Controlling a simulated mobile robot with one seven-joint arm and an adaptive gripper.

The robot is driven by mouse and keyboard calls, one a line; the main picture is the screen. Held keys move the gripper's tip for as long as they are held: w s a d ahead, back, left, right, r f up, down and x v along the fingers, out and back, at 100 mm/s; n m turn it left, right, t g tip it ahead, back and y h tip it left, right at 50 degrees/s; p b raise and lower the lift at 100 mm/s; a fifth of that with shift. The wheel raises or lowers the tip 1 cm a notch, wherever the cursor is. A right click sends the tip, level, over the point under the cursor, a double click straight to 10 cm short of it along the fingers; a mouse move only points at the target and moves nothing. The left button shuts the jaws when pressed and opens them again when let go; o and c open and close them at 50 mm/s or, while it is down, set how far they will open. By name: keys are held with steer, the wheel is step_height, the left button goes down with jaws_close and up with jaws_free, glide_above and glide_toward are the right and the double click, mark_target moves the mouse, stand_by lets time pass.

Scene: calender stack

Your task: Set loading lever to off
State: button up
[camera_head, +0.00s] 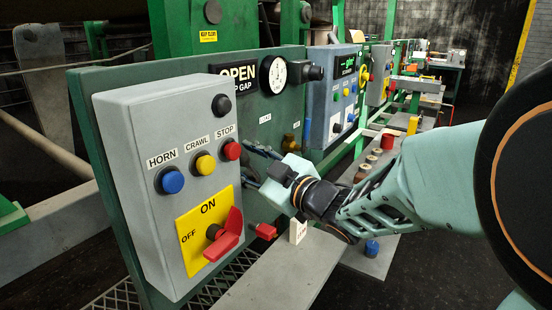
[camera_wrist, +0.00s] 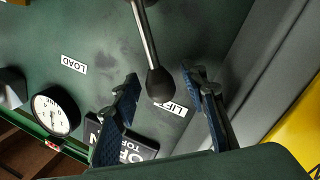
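The loading lever (camera_wrist: 147,38) is a thin metal rod with a black knob, reaching in from the top of the wrist view. Its knob (camera_wrist: 160,85) sits between the two spread fingers of my gripper (camera_wrist: 158,75), with visible space on both sides. A LIFT label (camera_wrist: 174,108) is just beyond the knob, and a LOAD label (camera_wrist: 73,65) is to the left. In the head view my gripper (camera_head: 254,166) is close to the green panel (camera_head: 262,110), right of the grey control box. The lever is not clearly visible there.
The grey control box (camera_head: 150,118) stands close on the left, with HORN, CRAWL and STOP buttons and a red switch (camera_head: 222,238) on a yellow OFF/ON plate. A gauge (camera_head: 274,75) and an OPEN display (camera_head: 238,74) are above. A grey ledge (camera_head: 285,275) lies below.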

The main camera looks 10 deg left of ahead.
steer(key=shift+c, duration=0.4)
jaws_close()
